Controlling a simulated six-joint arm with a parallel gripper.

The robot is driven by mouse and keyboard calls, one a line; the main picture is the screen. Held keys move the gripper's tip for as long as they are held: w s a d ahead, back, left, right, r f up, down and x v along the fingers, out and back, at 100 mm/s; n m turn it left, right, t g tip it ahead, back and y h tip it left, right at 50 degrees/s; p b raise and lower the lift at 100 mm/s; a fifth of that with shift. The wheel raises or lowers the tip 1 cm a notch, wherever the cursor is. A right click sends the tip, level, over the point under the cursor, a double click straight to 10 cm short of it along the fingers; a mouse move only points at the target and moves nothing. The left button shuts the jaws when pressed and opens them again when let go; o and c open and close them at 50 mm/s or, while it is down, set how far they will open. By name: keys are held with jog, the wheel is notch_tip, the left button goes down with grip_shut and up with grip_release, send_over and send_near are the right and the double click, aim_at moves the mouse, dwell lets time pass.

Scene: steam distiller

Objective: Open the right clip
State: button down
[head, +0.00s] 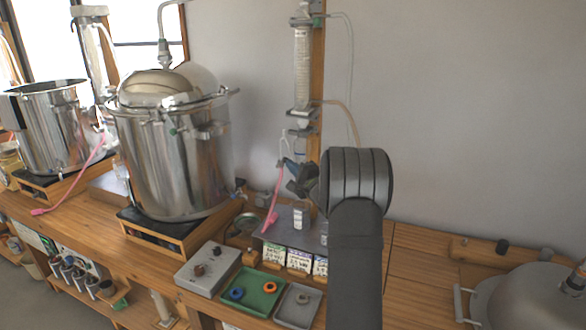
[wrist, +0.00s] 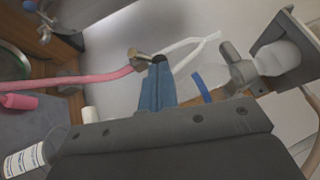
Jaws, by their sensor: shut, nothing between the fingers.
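A large steel pot (head: 175,165) with a domed lid (head: 170,88) stands left of my arm. Latch-like clips sit along its rim, one at the right front (head: 212,129); I cannot tell for sure whether it is the right clip, or whether it is open. My gripper (head: 288,165) is right of the pot, apart from it, near glassware. In the wrist view its blue fingers (wrist: 158,85) are together with nothing between them. Their tips are close to a brass-coloured fitting (wrist: 139,59) on a pink hose (wrist: 85,80); contact cannot be told.
A glass column (head: 301,65) rises behind my gripper. A green tray (head: 262,305), a grey tray (head: 298,318) and a grey box (head: 205,285) lie in front. An open pot (head: 55,135) stands far left, and a metal dome (head: 525,300) at lower right.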

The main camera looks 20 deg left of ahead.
jog(key=shift+a+r+n+g+h, duration=0.1)
jog(key=shift+r+n+g+h, duration=0.2)
jog(key=shift+r+n+g, duration=0.1)
jog(key=shift+a+r+n+g+h, duration=0.45)
jog(key=shift+r+n+h, duration=0.25)
jog(key=shift+h, duration=0.2)
jog(key=a+r+n+g+h, duration=0.2)
jog(key=a+n+h, duration=0.2)
jog(key=h, duration=0.5)
jog(key=shift+a+r+g+h, duration=0.2)
jog(key=shift+a+g+h, duration=0.2)
jog(key=shift+a, duration=0.45)
jog(key=shift+r, duration=0.8)
